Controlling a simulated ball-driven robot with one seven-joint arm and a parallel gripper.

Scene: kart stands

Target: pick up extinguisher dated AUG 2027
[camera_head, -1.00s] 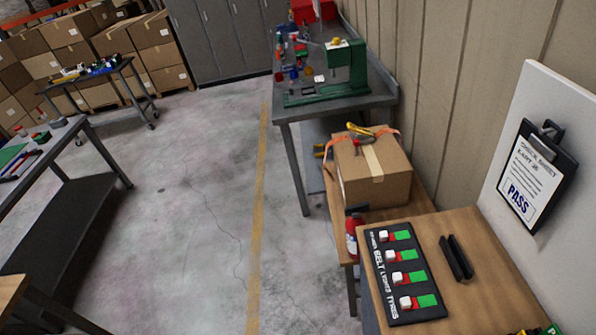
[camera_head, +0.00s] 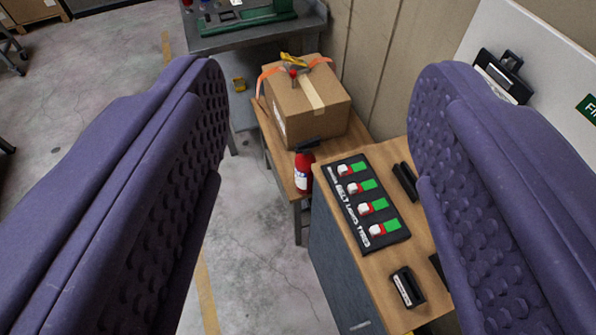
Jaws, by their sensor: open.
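One red fire extinguisher (camera_head: 303,172) with a black top and a white label stands on the wooden bench, in front of the cardboard box. The date on its label is too small to read. My gripper (camera_head: 318,130) is open and empty, its two purple padded fingers wide apart at the left and right of the view. The extinguisher shows in the gap between the fingers, farther off and not touched. No other extinguisher is clearly visible.
The cardboard box (camera_head: 305,105) carries tools and an orange strap. A black switch board (camera_head: 367,203) lies on the nearer wooden cabinet top (camera_head: 345,268), beside small black items. A metal workbench (camera_head: 255,37) stands behind.

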